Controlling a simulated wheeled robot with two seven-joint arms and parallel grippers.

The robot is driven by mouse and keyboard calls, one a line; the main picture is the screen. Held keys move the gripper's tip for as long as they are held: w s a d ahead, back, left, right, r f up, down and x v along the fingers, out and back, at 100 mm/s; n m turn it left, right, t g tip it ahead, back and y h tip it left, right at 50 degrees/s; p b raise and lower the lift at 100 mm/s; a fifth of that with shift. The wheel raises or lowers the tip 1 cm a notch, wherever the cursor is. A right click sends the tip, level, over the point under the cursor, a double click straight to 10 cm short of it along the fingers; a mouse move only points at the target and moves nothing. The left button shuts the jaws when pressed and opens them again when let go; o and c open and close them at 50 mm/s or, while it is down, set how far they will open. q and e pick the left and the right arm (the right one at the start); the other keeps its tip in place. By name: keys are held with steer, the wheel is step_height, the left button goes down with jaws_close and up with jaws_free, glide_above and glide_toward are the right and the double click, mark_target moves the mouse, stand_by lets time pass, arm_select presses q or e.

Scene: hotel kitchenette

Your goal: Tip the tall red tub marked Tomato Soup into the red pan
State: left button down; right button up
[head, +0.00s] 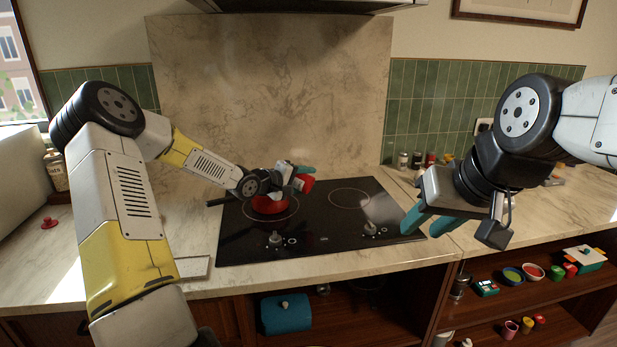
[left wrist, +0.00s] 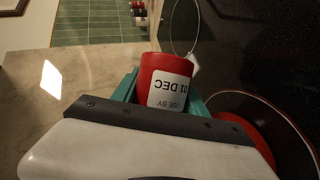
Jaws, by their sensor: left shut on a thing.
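The red tub (head: 306,183) is held by my left gripper (head: 296,176) above the cooktop, up and to the right of the red pan. It looks tilted, but its exact angle is hard to tell. In the left wrist view the tub (left wrist: 165,75) sits between the teal fingers, with a white label reading "USE BY 01 DEC" upside down; no soup name shows. The red pan (head: 266,207) is on the left rear of the cooktop, partly hidden by my left gripper; its red edge shows in the left wrist view (left wrist: 248,125). My right gripper (head: 431,224) is open and empty at the cooktop's right.
The black cooktop (head: 325,235) has a bare right side. A small red knobbed object (head: 49,222) lies on the left counter. Several jars (head: 416,160) stand at the back right. Open shelves below hold a teal container (head: 286,314) and several bowls and pots.

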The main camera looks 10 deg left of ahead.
arm_select(q)
steer(key=shift+a+f+n, duration=0.1)
steer(key=shift+f+n, duration=0.2)
steer(key=shift+f, duration=0.2)
step_height(320, 180, up, 2)
steer(key=shift+a+r+n+h, duration=0.1)
steer(key=shift+a+n+h, duration=0.05)
steer(key=shift+n+h, duration=0.8)
steer(key=shift+w+a+r+n+h, duration=0.1)
steer(key=shift+r+n+h, duration=0.1)
steer(key=shift+r+n, duration=0.25)
steer(key=shift+w+a+r+n+h, duration=0.1)
steer(key=shift+r+n+h, duration=0.05)
steer(key=shift+r+n, duration=0.2)
steer(key=shift+w+a+r+n+t+h, duration=0.1)
steer(key=shift+a+r+n+t+h, duration=0.4)
steer(key=shift+n, duration=0.4)
steer(key=shift+w+a+r+n+t+h, duration=0.1)
steer(key=shift+a+r+n+t+h, duration=0.15)
steer(key=shift+r+n, duration=0.55)
steer(key=shift+a+f, duration=0.1)
